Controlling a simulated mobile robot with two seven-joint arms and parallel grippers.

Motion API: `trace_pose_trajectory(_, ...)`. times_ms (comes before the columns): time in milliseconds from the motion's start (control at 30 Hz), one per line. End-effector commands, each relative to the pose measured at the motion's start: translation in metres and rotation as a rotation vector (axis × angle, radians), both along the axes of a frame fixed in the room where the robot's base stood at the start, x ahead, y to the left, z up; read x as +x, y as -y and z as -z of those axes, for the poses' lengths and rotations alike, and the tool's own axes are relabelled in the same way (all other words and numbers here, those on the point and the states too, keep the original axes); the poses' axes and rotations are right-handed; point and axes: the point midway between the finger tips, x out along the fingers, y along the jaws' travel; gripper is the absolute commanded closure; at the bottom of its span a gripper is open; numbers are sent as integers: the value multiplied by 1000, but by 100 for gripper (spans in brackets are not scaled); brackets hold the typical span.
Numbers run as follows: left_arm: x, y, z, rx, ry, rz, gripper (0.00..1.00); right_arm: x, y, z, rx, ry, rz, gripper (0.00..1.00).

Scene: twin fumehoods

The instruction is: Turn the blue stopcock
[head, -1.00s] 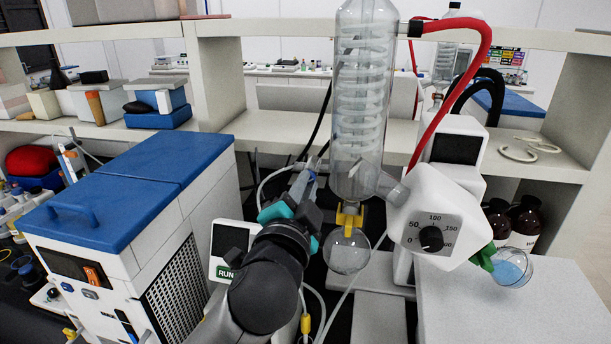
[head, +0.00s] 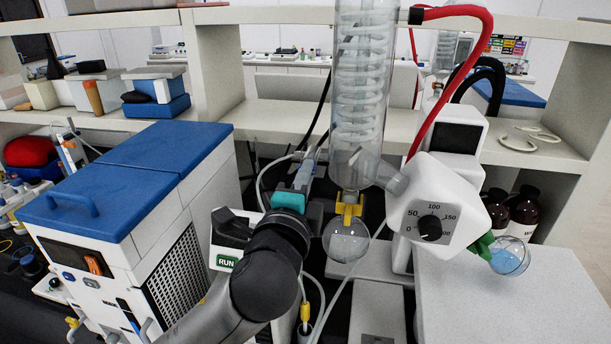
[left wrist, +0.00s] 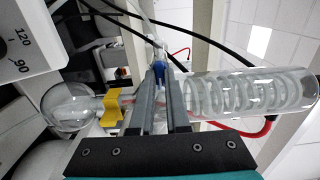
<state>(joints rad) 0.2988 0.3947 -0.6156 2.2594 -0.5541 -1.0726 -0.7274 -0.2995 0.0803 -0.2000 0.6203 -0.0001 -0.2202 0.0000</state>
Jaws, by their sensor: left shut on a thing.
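The blue stopcock (left wrist: 158,66) shows in the left wrist view between the tips of my left gripper (left wrist: 158,78), beside the neck of the glass condenser (left wrist: 250,93). My left gripper (head: 309,162) is shut on it, with the two fingers close together. In the head view the gripper is just left of the lower part of the condenser (head: 360,90), and the stopcock is mostly hidden by the fingers. A yellow clip (head: 348,207) joins the condenser to a round glass flask (head: 346,240) below. My right gripper is not in view.
The white rotary evaporator head with a dial (head: 435,215) stands right of the condenser, with a red hose (head: 487,40) above. A blue-topped chiller (head: 130,170) stands at left. Thin tubes (head: 262,180) hang near the gripper. A shelf (head: 280,120) runs behind.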

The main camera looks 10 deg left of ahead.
Motion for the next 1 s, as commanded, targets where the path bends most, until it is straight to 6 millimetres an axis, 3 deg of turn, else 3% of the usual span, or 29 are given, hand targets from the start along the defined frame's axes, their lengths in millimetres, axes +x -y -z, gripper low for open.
trace_pose_trajectory(467,0,0,0,14,1,0,100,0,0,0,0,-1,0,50)
trace_pose_trajectory(500,0,0,0,14,1,0,84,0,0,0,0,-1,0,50)
trace_pose_trajectory(733,0,0,0,13,1,0,58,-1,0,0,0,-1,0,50)
trace_pose_trajectory(1000,0,0,0,13,0,0,56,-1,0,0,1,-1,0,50)
